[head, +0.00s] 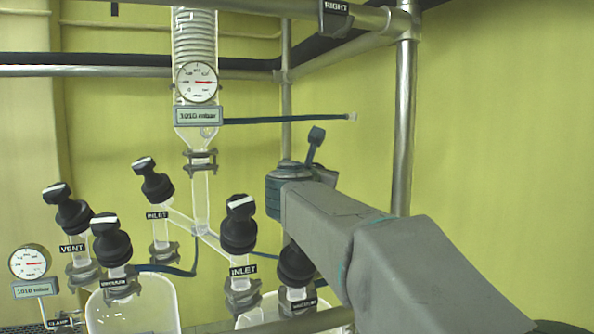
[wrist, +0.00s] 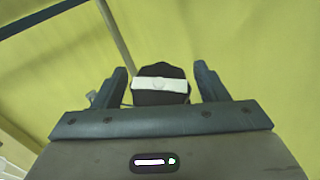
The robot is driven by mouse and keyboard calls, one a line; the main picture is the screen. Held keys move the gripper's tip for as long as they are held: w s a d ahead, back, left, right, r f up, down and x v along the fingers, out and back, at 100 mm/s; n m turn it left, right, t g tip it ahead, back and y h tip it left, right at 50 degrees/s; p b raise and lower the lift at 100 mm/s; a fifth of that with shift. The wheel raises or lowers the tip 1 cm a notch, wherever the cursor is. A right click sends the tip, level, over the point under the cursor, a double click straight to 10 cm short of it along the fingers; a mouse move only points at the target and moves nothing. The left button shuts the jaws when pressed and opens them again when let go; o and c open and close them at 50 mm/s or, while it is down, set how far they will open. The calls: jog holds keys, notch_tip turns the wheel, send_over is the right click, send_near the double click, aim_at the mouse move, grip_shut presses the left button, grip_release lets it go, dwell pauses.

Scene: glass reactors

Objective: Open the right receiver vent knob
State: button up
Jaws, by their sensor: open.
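In the wrist view a black knob (wrist: 160,93) with a white bar across its top sits between the two fingers of my gripper (wrist: 164,76). The gripper is open, with a gap to the knob on each side. No label on this knob can be read. In the head view my arm covers the area to the right of the right receiver, and no right vent knob shows there. The fingertips are not clearly seen in that view. The right receiver (head: 270,306) is partly seen at the bottom, behind my arm.
The right INLET knob (head: 239,222) and another black knob (head: 296,262) stand just left of my arm. The left VENT knob (head: 70,208) is at far left. A metal upright (head: 402,120) rises behind my arm. The yellow wall on the right is clear.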

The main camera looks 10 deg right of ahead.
jog(key=shift+w+d, duration=0.1)
jog(key=shift+w, duration=0.1)
jog(key=c, duration=1)
jog(key=shift+n+y, duration=0.3)
jog(key=shift+n+t+y+b, duration=0.6)
jog(key=shift+n+y+b, duration=0.1)
jog(key=shift+n+y, duration=0.3)
jog(key=shift+a+n+t+y+b, duration=0.15)
jog(key=shift+n+y+b, duration=0.05)
jog(key=shift+n+y, duration=0.55)
jog(key=shift+a+n+t+y+b, duration=0.15)
jog(key=shift+n+y+b, duration=0.05)
jog(key=shift+n+y, duration=0.5)
jog(key=shift+n+y, duration=0.45)
jog(key=shift+a+r+n+y, duration=0.1)
jog(key=shift+n+y, duration=1)
